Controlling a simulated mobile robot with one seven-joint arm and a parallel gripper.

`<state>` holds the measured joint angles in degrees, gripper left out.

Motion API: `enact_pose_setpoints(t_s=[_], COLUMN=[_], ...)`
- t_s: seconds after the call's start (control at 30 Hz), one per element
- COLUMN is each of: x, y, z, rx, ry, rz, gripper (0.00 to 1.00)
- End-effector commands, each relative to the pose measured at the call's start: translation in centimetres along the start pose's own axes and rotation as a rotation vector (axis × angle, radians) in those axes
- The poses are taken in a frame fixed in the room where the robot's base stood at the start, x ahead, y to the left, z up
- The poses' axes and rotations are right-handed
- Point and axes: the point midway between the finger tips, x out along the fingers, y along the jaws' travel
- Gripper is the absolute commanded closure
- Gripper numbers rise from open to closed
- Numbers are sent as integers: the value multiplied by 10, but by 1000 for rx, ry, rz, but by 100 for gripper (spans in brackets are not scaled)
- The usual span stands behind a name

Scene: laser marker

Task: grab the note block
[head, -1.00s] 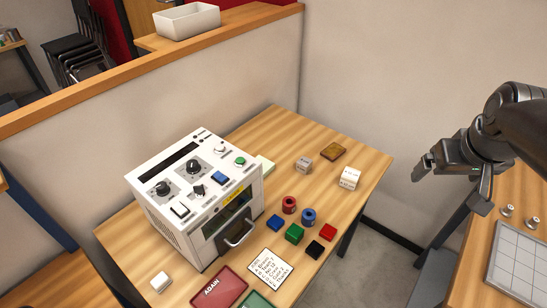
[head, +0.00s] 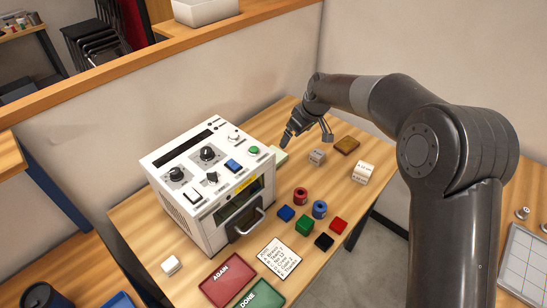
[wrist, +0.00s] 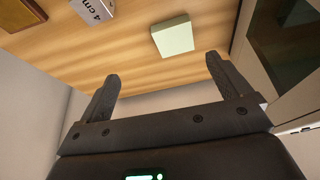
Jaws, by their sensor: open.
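The note block looks to be the pale green square block (head: 279,156) lying on the table behind the right side of the white machine, partly hidden by the machine in the head view. In the wrist view the whole pale green top of the block (wrist: 173,36) shows, ahead of my fingers and a little right of centre. My gripper (head: 306,139) is above the back of the table, close to the block. It also shows in the wrist view (wrist: 163,69), with its fingers wide apart and nothing between them.
The white machine (head: 205,180) stands close on the left; its side also shows in the wrist view (wrist: 285,40). A grey "4 cm" block (head: 317,157) and a brown block (head: 347,145) lie to the right. The wall is behind. Rings, coloured blocks and trays lie in front.

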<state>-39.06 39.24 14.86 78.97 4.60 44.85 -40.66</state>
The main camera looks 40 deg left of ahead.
Motion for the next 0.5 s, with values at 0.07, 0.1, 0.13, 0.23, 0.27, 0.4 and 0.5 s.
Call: enact_pose_setpoints(t_s=[0.07, 0.1, 0.13, 0.23, 0.27, 0.4, 0.5], x=[22, 28, 33, 42, 44, 59, 76], y=[-9, -12, -14, -17, -18, -19, -20], z=[-11, -15, -18, -22, -22, -22, -22], rx=[-31, -43, -49, -62, -64, -65, -65], ry=[5, 7, 9, 11, 11, 10, 10], rz=[-22, -29, -33, -41, -42, -44, -43], gripper=[5, 5, 5, 5, 5, 5, 5])
